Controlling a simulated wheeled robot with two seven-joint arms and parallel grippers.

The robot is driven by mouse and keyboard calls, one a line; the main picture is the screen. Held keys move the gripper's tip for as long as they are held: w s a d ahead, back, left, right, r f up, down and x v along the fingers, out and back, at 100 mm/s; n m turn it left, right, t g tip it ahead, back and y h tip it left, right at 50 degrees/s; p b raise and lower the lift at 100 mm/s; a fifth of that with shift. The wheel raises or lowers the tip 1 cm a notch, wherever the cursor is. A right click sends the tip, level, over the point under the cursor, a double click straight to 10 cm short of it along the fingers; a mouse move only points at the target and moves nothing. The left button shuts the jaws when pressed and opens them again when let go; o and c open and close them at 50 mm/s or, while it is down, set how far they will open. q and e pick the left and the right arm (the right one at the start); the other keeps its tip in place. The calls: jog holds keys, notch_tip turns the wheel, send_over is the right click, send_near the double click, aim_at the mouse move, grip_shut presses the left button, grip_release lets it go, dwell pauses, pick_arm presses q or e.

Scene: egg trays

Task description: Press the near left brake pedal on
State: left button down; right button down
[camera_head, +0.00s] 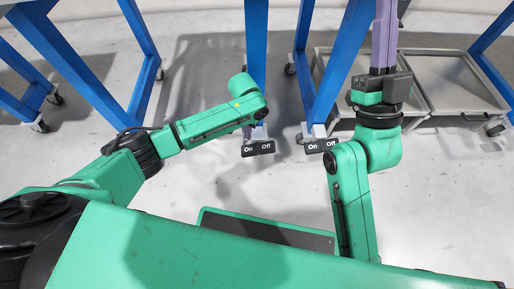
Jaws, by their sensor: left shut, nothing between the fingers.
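The near left brake pedal (258,148) is a dark bar with "On" on its left half and "Off" on its right half. It sits at the foot of a blue rack leg, low near the floor. My left gripper (247,132) is mostly hidden behind the end of my green left arm. It is shut and empty, pointing down just above the "On" half; I cannot tell whether it touches. My right arm is raised at the right, with a dark and purple end part (383,60); its fingers do not show clearly.
A second On/Off pedal (321,146) sits to the right at another blue leg (340,60). Blue frames on casters stand at left and right. A grey tray (455,85) lies at the back right. Pale floor (290,190) is clear in front of the pedals.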

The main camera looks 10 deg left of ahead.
pick_arm(q)
jog(key=shift+r+p, duration=0.55)
jog(key=shift+p, duration=0.15)
pick_arm(e)
notch_tip(320, 180, down, 19)
jog(key=w+a+m+g+h, duration=0.2)
jog(key=w+a+g+h, duration=0.1)
jog(key=g, duration=0.3)
pick_arm(q)
notch_tip(320, 180, up, 2)
jog(key=p, duration=0.3)
jog(key=shift+r, duration=0.15)
pick_arm(e)
jog(key=s+f+g+h, duration=0.1)
jog(key=s+f+g, duration=0.3)
jog(key=f, duration=0.7)
jog(key=s+a+f+m+g, duration=0.1)
jog(key=s+f+g, duration=0.3)
jog(key=s+f, duration=0.4)
notch_tip(320, 180, down, 3)
jog(key=shift+s+r+h, duration=0.1)
jog(key=shift+s+h, duration=0.3)
pick_arm(q)
jog(key=shift+s, duration=0.1)
